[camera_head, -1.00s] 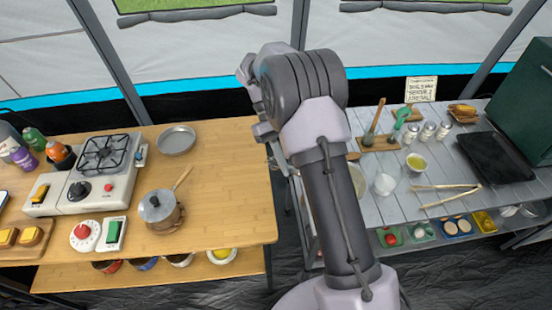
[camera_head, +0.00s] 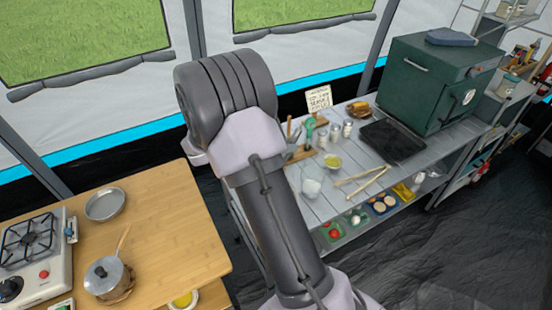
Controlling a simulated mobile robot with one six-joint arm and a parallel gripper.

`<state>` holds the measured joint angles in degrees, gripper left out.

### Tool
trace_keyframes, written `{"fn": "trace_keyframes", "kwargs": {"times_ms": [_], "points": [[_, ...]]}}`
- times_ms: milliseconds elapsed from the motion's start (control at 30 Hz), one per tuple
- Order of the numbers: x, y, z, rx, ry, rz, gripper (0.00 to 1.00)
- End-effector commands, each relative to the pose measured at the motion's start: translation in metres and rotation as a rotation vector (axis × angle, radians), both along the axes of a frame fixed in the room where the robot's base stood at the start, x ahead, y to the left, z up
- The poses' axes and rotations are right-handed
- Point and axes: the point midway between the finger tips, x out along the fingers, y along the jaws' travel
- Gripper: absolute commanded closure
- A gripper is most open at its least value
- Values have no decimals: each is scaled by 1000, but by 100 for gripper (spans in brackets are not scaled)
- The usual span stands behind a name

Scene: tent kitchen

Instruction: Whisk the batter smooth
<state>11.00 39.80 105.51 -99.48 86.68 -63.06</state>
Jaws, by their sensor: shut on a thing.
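My arm fills the middle of the view, and my gripper is hidden behind it. No whisk shows. I cannot make out a bowl that is clearly the batter bowl. A small bowl with yellow contents (camera_head: 333,162) stands on the grey slatted table (camera_head: 345,195) to the right of my arm. A whitish bowl or cup (camera_head: 312,187) stands nearer, close to my arm. The part of the table behind my arm is hidden.
Wooden tongs (camera_head: 365,181), a black tray (camera_head: 393,141) and a green oven (camera_head: 440,80) occupy the grey table. The wooden table (camera_head: 165,225) holds a stove (camera_head: 35,250), a pan (camera_head: 105,204) and a lidded pot (camera_head: 107,277). A floor gap separates the tables.

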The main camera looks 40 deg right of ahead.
Motion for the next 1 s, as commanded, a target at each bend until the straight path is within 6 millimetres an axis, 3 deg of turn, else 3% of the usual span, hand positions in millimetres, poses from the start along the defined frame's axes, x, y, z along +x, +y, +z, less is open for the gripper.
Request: {"fn": "trace_keyframes", "kwargs": {"times_ms": [533, 1000], "points": [[-8, -32, -53, 2, -1, -4, 100], [-3, -11, -100, 1, -1, -4, 100]]}}
